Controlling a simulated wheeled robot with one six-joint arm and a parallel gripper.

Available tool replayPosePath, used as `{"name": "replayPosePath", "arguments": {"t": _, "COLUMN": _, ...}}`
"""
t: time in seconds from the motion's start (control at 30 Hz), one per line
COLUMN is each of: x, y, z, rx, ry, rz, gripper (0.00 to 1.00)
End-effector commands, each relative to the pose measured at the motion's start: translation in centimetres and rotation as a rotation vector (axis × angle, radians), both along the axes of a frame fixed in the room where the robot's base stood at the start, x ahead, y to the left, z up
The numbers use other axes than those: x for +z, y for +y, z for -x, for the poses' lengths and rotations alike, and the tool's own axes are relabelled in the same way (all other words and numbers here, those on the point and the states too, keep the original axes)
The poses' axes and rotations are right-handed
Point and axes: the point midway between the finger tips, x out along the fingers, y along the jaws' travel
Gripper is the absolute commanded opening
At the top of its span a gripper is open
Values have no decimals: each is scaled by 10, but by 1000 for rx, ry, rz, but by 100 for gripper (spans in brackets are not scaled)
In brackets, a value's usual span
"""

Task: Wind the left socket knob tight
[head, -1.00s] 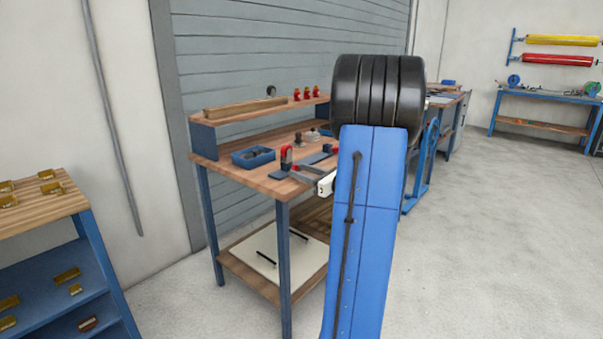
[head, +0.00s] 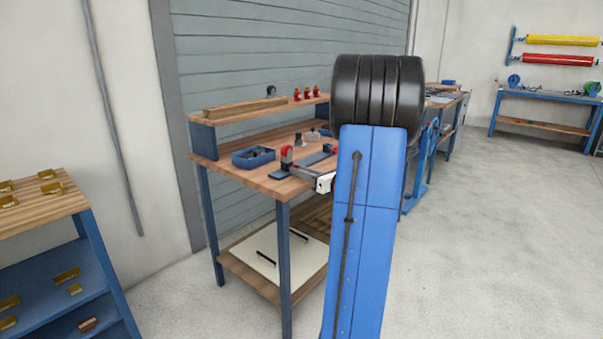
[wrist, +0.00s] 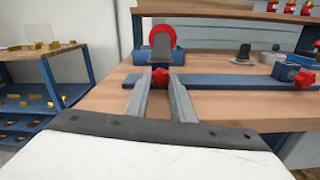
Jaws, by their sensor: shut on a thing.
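In the head view my gripper (head: 300,171) reaches in over the bench front. There the knob cannot be made out between the fingers. A dark upright piece with a red round rim (wrist: 162,38) stands just behind the knob. How tight the knob is cannot be told.
A second red knob (wrist: 304,77) sits on the right blue block. The blue bar (wrist: 215,81) joins the two. A grey-black cone-shaped piece (wrist: 244,52) stands behind the bar. A blue bin (head: 253,157) lies left on the wooden bench (head: 240,177). Red bottles (head: 308,94) stand on the shelf.

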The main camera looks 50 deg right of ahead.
Motion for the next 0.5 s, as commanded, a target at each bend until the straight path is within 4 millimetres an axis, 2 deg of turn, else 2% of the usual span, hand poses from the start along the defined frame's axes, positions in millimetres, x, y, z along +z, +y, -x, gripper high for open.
{"name": "replayPosePath", "arguments": {"t": 0.2, "x": 0, "y": 0, "z": 0, "rx": 0, "ry": 12, "rz": -156, "gripper": 0}}
{"name": "replayPosePath", "arguments": {"t": 0.5, "x": 0, "y": 0, "z": 0, "rx": -1, "ry": 16, "rz": -203, "gripper": 0}}
